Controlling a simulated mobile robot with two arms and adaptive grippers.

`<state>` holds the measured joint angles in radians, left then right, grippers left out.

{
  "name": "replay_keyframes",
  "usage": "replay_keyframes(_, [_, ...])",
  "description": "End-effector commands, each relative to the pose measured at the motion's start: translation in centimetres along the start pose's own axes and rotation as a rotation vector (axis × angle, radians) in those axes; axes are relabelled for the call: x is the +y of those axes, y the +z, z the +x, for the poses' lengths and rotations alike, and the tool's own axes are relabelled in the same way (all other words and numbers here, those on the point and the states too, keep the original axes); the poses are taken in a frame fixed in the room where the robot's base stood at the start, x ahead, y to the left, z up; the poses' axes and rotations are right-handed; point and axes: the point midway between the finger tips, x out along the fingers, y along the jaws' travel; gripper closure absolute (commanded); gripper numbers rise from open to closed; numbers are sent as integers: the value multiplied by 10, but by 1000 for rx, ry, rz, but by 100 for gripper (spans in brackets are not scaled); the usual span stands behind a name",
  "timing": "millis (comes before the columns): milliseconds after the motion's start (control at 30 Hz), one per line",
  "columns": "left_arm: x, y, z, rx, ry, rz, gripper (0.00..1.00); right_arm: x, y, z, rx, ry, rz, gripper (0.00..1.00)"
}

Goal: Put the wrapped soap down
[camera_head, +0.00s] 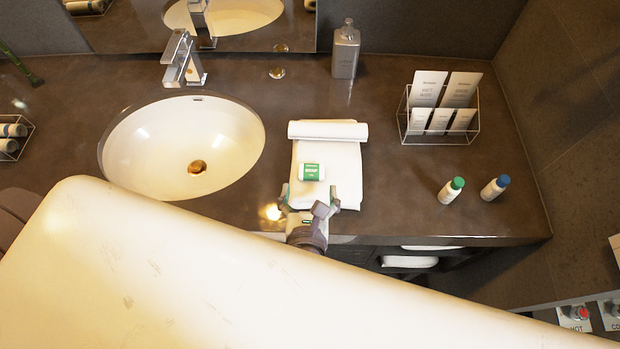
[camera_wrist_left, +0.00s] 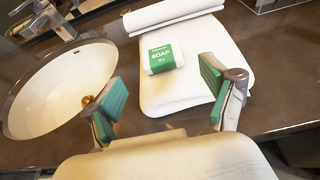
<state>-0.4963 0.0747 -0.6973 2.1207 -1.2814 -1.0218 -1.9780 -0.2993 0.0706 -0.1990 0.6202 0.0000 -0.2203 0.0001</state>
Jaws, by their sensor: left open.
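The wrapped soap (camera_head: 311,172), white with a green label, lies on the folded white towel (camera_head: 341,153). In the left wrist view the soap (camera_wrist_left: 163,59) rests flat on the towel (camera_wrist_left: 185,92), apart from the fingers. My left gripper (camera_head: 309,203) is at the towel's front edge, just in front of the soap. In the left wrist view my left gripper (camera_wrist_left: 160,105) has its green-padded fingers wide apart with nothing between them. My right gripper does not show.
The sink (camera_head: 183,150) and faucet (camera_head: 183,62) are to the left. A dispenser (camera_head: 345,50) stands behind the towel. A wire rack of packets (camera_head: 440,108) and two small bottles (camera_head: 451,191) (camera_head: 494,188) stand right. The counter between towel and rack is clear.

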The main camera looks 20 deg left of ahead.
Motion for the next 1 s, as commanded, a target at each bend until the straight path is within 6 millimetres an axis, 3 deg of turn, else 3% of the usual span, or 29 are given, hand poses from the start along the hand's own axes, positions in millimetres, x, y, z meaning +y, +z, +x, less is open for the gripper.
replay_keyframes(200, [0,-2,-44,3,0,-2,16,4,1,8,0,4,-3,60])
replay_keyframes(400, [0,0,-65,0,1,-1,16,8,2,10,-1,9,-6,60])
replay_keyframes(1000, [0,1,-68,-1,1,-1,16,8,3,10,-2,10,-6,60])
